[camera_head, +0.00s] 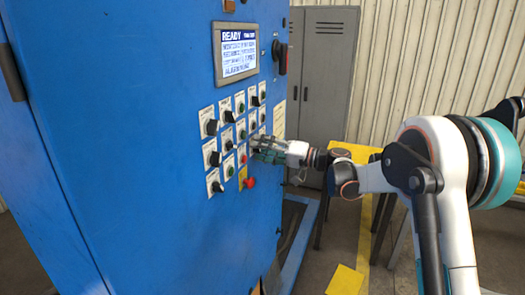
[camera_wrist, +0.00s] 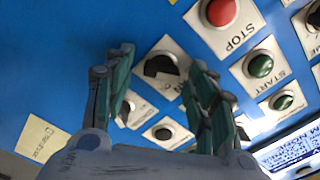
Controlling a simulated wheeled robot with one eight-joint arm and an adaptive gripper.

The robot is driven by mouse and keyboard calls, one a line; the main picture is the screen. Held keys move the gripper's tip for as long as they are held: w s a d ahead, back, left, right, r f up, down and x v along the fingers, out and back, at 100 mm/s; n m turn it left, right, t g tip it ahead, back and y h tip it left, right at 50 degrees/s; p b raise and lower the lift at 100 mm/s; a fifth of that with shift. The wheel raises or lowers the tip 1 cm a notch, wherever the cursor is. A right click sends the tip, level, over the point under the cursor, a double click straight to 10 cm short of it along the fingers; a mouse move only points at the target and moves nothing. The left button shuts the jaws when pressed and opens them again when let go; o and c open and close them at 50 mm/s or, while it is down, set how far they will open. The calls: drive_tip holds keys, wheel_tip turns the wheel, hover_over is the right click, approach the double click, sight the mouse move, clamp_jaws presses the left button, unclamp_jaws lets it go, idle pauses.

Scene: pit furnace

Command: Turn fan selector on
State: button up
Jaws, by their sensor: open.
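The blue control panel (camera_head: 135,120) carries rows of black selectors and colored buttons on white plates. My gripper (camera_head: 256,148) reaches the panel's right columns from the right. In the wrist view my gripper (camera_wrist: 162,62) is open, with one finger on each side of a black selector knob (camera_wrist: 158,66) on a white plate. The knob lies between the fingertips, and I cannot tell whether they touch it. Its plate's lettering is mostly hidden, so I cannot read whether it is the fan selector. In the head view my gripper hides this knob.
A red STOP button (camera_wrist: 220,12) and a green START button (camera_wrist: 260,66) sit close to the fingers. A red emergency button (camera_head: 249,182) is just below my gripper. A lit screen (camera_head: 236,52) is above. A grey cabinet (camera_head: 325,75) and yellow table (camera_head: 350,153) stand behind.

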drive_tip(key=c, duration=1)
drive_tip(key=shift+c, duration=0.2)
drive_tip(key=shift+m, duration=0.3)
drive_tip(key=m+b, duration=0.1)
drive_tip(key=m, duration=0.4)
drive_tip(key=shift+f+m, duration=0.15)
drive_tip(key=shift+m, duration=0.15)
drive_tip(key=m, duration=0.5)
drive_tip(key=shift+f+m+b, duration=0.1)
drive_tip(key=shift+m+b, duration=0.2)
drive_tip(key=shift+c, duration=0.2)
drive_tip(key=shift+o, duration=0.2)
drive_tip(key=shift+c, duration=0.2)
